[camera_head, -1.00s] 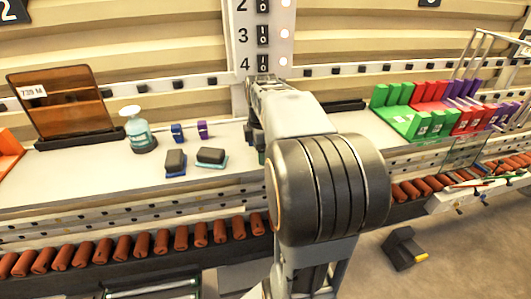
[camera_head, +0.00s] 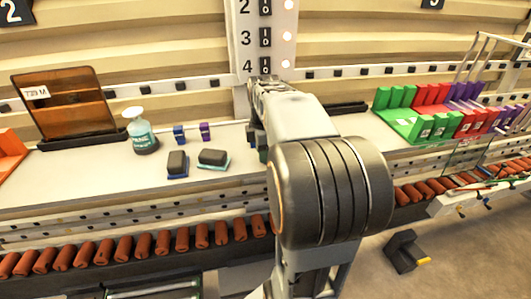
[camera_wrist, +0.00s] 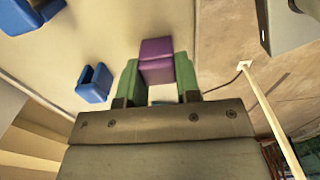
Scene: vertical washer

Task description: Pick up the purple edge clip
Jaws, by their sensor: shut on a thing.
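In the wrist view, my gripper (camera_wrist: 157,78) has its two green fingers shut on a purple edge clip (camera_wrist: 157,50), one finger on each side. The clip sticks out beyond the fingertips, over the pale worktop. Whether it touches the worktop I cannot tell. In the head view, my arm hides the fingertips and the held clip. Another small purple piece (camera_head: 205,131) stands on the worktop left of my arm, beside a blue one (camera_head: 178,134).
Blue clips (camera_wrist: 95,83) lie left of my gripper in the wrist view. A spray bottle (camera_head: 141,132), two dark-topped blocks (camera_head: 213,157) and a brown panel (camera_head: 65,103) stand on the worktop (camera_head: 90,177) to the left. Green, red and purple bins (camera_head: 440,118) stand right.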

